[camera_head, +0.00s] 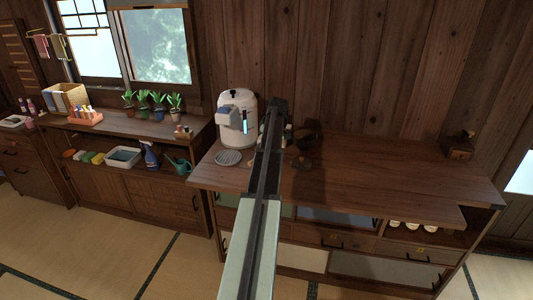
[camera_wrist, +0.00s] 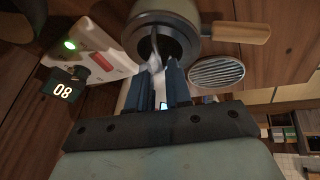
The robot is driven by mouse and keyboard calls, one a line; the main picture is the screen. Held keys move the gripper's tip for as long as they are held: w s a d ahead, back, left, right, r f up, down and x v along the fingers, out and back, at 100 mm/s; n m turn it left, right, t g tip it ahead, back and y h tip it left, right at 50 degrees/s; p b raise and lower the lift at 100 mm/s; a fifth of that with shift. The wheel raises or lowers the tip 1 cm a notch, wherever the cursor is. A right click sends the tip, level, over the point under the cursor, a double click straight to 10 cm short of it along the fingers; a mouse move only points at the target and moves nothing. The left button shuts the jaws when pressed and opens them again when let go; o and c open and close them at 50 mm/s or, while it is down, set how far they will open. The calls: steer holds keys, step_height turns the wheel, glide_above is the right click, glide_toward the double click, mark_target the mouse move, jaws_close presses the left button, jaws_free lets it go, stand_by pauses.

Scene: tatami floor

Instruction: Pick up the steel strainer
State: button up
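A round grey vessel with a wooden handle (camera_wrist: 242,33) is beyond the fingertips. A pale shiny shape overlaps the fingertips and the vessel's dark opening; whether they touch it is unclear. In the head view, my arm hides the fingers.
The white appliance (camera_head: 237,120) stands at the counter's left end. Dark objects (camera_head: 305,135) stand right of my arm. A small dark wooden box (camera_head: 459,146) sits at the right end. The counter (camera_head: 390,175) between them is largely clear. Potted plants (camera_head: 158,103) stand on the left cabinet.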

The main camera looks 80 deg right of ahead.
steer(key=shift+x, duration=0.9)
steer(key=shift+c, duration=0.4)
jaws_close()
